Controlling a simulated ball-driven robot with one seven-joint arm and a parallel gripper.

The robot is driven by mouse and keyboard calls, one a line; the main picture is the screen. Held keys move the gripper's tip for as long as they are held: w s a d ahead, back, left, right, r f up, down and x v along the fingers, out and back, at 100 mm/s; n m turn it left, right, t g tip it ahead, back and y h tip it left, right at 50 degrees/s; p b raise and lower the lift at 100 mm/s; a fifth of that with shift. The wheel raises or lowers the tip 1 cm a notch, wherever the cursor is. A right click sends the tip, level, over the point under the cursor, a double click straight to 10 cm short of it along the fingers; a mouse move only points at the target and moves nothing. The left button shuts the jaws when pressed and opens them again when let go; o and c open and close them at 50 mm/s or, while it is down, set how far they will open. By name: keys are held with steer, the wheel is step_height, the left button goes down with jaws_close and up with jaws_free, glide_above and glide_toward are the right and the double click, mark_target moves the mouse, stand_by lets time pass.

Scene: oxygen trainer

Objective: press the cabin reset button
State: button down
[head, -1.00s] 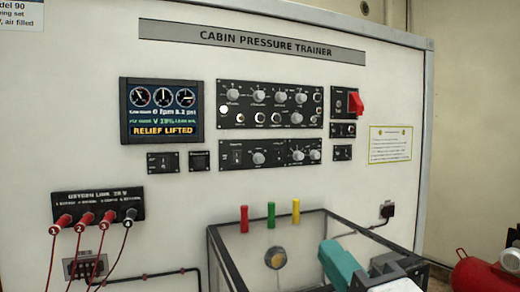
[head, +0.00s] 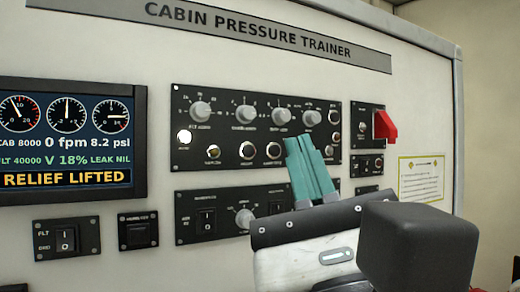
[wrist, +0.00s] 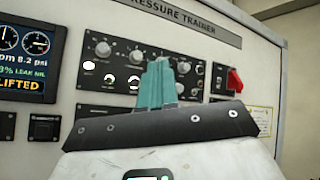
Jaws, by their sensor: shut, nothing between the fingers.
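A small black panel with one square black button (head: 137,231) sits below the display, right of the FLT/GRD switch. Its label is too small to read, so I cannot tell whether it is the cabin reset button. It also shows at the left in the wrist view (wrist: 45,127). My gripper (head: 303,142) has teal fingers, shut together and empty. The fingers point up at the upper knob panel (head: 200,155) and cover part of its right half and of the panel below. In the wrist view the fingertips (wrist: 160,64) overlap the same panel. I cannot tell whether they touch it.
The display (head: 72,140) reads RELIEF LIFTED, 8.2 psi. A red guarded switch (head: 384,126) juts out at the right. A FLT/GRD switch (head: 66,239) sits at lower left. A lower knob panel (head: 226,222) lies partly behind my gripper. The white board between panels is bare.

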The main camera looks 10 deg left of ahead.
steer(key=shift+w, duration=0.15)
steer(key=shift+w+a, duration=0.8)
steer(key=shift+w, duration=0.35)
steer(key=shift+w+a, duration=0.85)
steer(key=shift+w, duration=0.3)
steer(key=shift+w+a, duration=0.8)
steer(key=shift+w, duration=0.35)
steer(key=shift+w, duration=0.1)
steer(key=shift+w+a+b, duration=0.2)
steer(key=shift+w+b, duration=0.1)
steer(key=shift+b, duration=0.05)
steer(key=shift+w+a, duration=0.3)
steer(key=shift+w, duration=0.05)
stand_by(0.6)
steer(key=shift+s, duration=0.1)
steer(key=shift+s+d, duration=0.45)
steer(key=shift+s, duration=0.15)
steer(key=shift+s+d+b, duration=0.25)
steer(key=shift+s+d, duration=0.5)
steer(key=shift+s, duration=0.3)
steer(key=shift+s+d+b, duration=0.2)
steer(key=shift+s+d, duration=0.5)
steer(key=shift+s, duration=0.35)
